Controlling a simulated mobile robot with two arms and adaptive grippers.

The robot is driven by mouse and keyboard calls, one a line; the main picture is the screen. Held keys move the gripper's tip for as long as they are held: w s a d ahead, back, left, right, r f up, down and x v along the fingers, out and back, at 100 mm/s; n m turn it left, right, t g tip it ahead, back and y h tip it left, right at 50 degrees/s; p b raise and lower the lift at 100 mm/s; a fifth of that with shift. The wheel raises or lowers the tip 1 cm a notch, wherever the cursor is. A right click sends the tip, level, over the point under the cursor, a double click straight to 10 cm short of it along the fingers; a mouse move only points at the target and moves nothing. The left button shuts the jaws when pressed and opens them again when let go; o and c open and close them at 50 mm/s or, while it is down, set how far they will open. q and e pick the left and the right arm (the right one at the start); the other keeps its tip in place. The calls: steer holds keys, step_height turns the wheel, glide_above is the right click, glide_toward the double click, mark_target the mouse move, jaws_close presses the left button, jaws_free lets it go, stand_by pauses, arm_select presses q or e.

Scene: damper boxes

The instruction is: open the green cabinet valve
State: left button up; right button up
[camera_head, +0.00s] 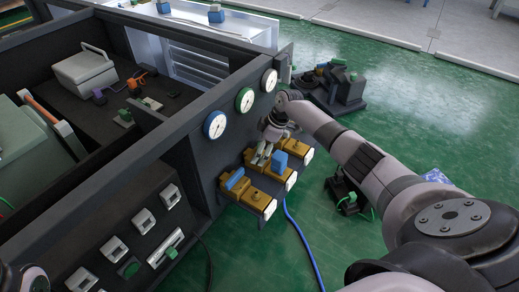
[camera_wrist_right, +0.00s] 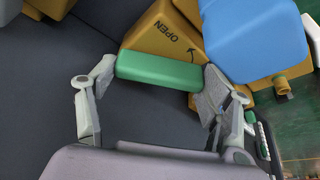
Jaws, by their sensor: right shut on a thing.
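The green valve handle (camera_wrist_right: 158,71) spans the space between the fingers of my right gripper (camera_wrist_right: 157,80) in the right wrist view, with a finger against each end. It sits against a brass-yellow valve body (camera_wrist_right: 165,32) marked OPEN with a curved arrow. I cannot tell how far the handle is turned.
A blue valve handle (camera_wrist_right: 254,38) stands close beside the right finger; it also shows in the head view (camera_head: 279,163). Another blue handle (camera_head: 236,179) is nearer. A blue hose (camera_head: 303,240) runs down to the green floor.

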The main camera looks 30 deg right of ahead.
steer(key=o, duration=1.2)
steer(key=shift+c, duration=0.2)
steer(key=v, duration=1.2)
steer(key=shift+c, duration=0.4)
